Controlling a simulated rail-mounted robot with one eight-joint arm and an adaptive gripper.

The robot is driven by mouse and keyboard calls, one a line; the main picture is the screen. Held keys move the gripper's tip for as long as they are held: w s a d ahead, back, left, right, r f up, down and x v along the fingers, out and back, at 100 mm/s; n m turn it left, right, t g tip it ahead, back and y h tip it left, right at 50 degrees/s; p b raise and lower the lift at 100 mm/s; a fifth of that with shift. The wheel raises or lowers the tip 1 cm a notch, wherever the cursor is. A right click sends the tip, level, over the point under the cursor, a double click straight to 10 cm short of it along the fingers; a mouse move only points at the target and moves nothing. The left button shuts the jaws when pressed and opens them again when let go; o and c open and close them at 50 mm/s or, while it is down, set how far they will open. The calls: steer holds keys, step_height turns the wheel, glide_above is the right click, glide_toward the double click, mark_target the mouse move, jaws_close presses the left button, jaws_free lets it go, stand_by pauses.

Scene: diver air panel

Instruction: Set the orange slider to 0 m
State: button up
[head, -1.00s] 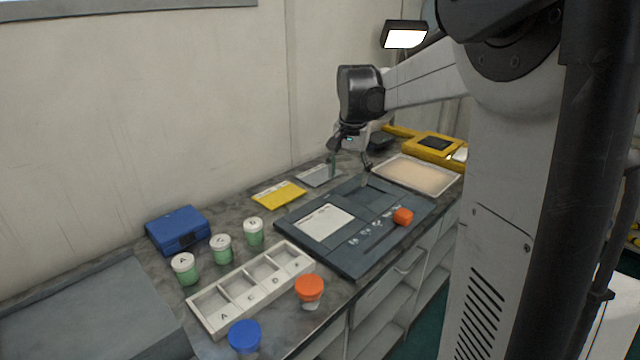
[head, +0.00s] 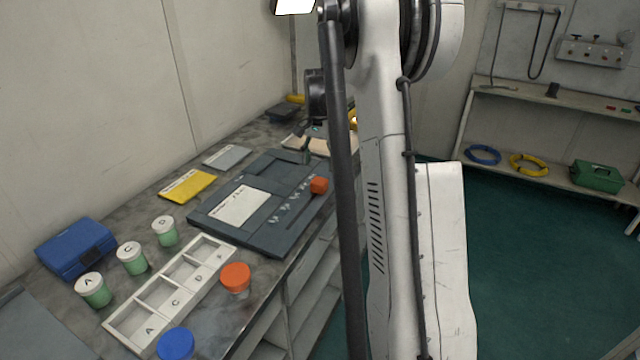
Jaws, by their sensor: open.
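The orange slider (head: 318,185) is a small orange block on the dark grey panel board (head: 222,226), near its right edge. It sits at the upper right end of a row of small white markings, which are too small to read. My gripper (head: 305,145) hangs beyond the panel's far end, well away from the slider and not touching it. Its fingers are small and partly hidden behind my arm, and they look open and empty.
A pale tray (head: 335,147) lies behind my arm. A yellow card (head: 187,186), a blue case (head: 75,247), green jars with white lids, a white compartment tray (head: 150,310) and orange-lidded (head: 235,278) and blue-lidded (head: 176,343) jars stand on the counter.

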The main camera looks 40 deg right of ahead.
mark_target(319, 181)
step_height(319, 181, down, 8)
steer(key=shift+f, duration=0.25)
jaws_close()
stand_by(0.5)
